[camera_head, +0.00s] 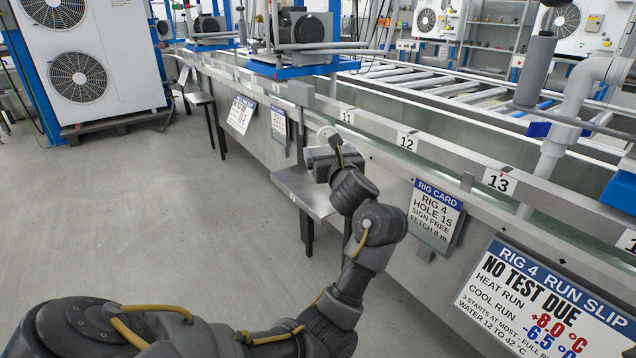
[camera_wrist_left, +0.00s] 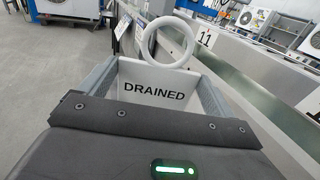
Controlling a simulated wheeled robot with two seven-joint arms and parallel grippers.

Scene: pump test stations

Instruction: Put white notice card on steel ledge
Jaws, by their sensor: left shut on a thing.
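The white notice card (camera_wrist_left: 152,104) reads DRAINED and has a white ring (camera_wrist_left: 168,42) at its top. It is between the two grey fingers of my left gripper (camera_wrist_left: 153,78), which is shut on it. In the head view my left gripper (camera_head: 325,153) is above the steel ledge (camera_head: 308,199), a small shelf on the front of the long trough. Part of the white ring (camera_head: 326,132) shows past the gripper, and the rest of the card is mostly hidden there. The gap between card and ledge cannot be judged. My right gripper is not in view.
The trough rim carries number tags, such as 11 (camera_head: 346,116), 12 (camera_head: 407,141) and 13 (camera_head: 499,181). A rig card (camera_head: 435,215) and a large run slip (camera_head: 548,305) hang on its front, right of the ledge. The floor (camera_head: 150,220) at left is clear.

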